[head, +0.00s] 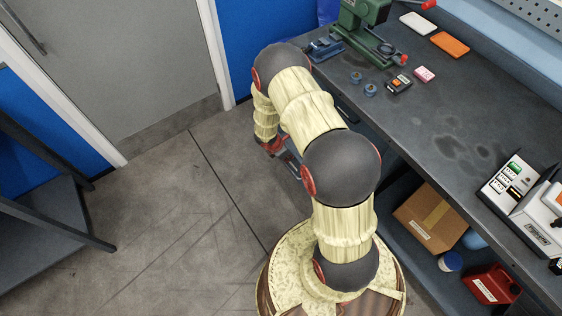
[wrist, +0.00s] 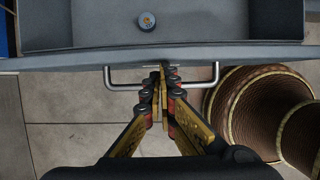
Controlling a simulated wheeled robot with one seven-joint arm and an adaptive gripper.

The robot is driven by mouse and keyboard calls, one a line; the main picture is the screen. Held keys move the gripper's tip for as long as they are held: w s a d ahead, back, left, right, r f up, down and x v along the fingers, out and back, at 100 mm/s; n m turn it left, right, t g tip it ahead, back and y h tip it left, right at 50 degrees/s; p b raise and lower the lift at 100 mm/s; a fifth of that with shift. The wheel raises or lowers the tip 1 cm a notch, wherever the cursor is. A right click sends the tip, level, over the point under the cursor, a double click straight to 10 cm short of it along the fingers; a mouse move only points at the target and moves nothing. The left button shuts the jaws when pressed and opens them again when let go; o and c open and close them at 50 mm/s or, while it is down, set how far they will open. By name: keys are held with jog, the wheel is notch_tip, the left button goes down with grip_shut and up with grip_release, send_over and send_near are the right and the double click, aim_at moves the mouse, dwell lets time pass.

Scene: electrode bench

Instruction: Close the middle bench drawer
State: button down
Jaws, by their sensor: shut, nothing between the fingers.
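An open grey drawer fills the top of the wrist view, its front panel (wrist: 60,62) running across the frame. Its inside shows beyond the panel, with a small round blue-grey piece (wrist: 147,21) in it. A silver bar handle (wrist: 205,84) sticks out from the front. My gripper (wrist: 163,70) is shut and empty, its fingertips at the middle of the handle, close to the drawer front. I cannot tell whether they touch it. In the head view my gripper (head: 283,152) is low beside the bench, partly hidden by my arm, which also hides most of the drawer.
The dark bench top (head: 440,115) holds a green press (head: 362,22), small blue parts (head: 370,89) and a white device (head: 507,182). A cardboard box (head: 430,217) and a red can (head: 490,284) are on the shelf below. Floor (head: 170,210) left of my arm is clear; a dark rack (head: 40,225) stands farther left.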

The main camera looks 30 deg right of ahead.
jog(key=d+p, duration=0.2)
jog(key=d, duration=1.9)
jog(key=shift+w+d, duration=0.35)
